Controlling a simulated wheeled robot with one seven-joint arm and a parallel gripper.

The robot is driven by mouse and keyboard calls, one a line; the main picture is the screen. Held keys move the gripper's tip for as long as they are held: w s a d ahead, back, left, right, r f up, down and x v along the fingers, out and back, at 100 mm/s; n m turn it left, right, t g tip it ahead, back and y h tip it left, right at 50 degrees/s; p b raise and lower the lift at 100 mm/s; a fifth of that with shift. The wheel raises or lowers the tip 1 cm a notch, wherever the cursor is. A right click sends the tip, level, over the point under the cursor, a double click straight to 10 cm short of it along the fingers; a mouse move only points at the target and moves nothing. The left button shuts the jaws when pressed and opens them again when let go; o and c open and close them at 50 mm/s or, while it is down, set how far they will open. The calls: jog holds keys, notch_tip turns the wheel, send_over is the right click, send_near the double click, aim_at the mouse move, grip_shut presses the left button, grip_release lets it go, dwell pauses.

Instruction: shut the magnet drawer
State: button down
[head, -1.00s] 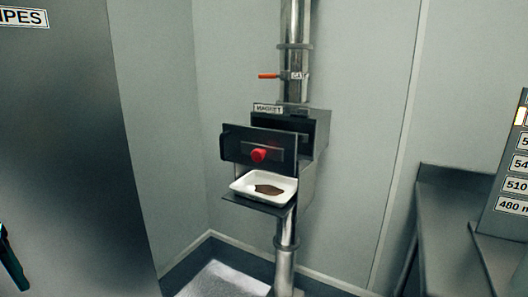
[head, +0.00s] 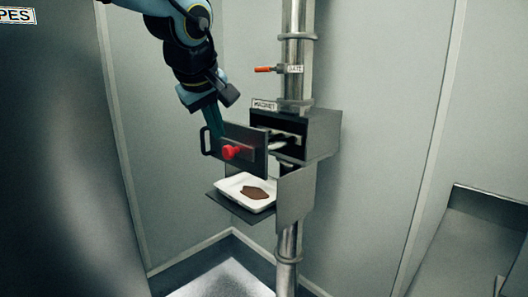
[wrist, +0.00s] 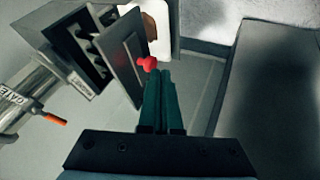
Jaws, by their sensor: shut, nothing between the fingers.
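The magnet drawer (head: 250,139) stands open, its dark front plate out from the housing (head: 322,133) labelled MAGNET. Metal bars (head: 287,138) show between plate and housing. The plate has a red knob (head: 230,152) on its outer face and a handle at its left edge. It also shows in the wrist view (wrist: 112,62), left of my fingers. My gripper (head: 220,132) is shut and empty, fingers pointing down by the plate's outer side. In the wrist view its fingertips (wrist: 158,73) are close beside the knob (wrist: 148,63); I cannot tell whether they touch.
A white tray (head: 229,187) with a brown patch sits on a shelf below the drawer. A vertical steel pipe (head: 298,60) with an orange-handled gate (head: 264,69) runs above the housing. A dark cabinet (head: 60,180) stands at left, a metal counter (head: 480,235) at right.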

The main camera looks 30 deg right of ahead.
aim_at(287, 139)
jog(key=x, duration=0.3)
jog(key=p+x, duration=0.1)
jog(key=x, duration=0.2)
jog(key=p+x, duration=0.1)
jog(key=x, duration=0.2)
jog(key=shift+d, duration=0.35)
jog(key=shift+w+d+f+p, duration=0.2)
jog(key=shift+d+p, duration=0.4)
jog(key=shift+d, duration=0.45)
jog(key=shift+w+d+f+p, duration=0.1)
jog(key=shift+w+d+p, duration=0.15)
jog(key=shift+d+p, duration=0.6)
jog(key=shift+d+b, duration=0.25)
jog(key=shift+b, duration=0.05)
jog(key=shift+d, duration=0.2)
jog(key=w+d, duration=0.1)
jog(key=d, duration=0.4)
jog(key=w+d, duration=0.1)
jog(key=d, duration=0.3)
jog(key=w+d, duration=0.1)
jog(key=d, duration=0.4)
jog(key=shift+d+b, duration=0.3)
jog(key=shift+b, duration=0.1)
jog(key=shift+d+r, duration=0.15)
jog(key=shift+d, duration=0.3)
jog(key=shift+d+r, duration=0.1)
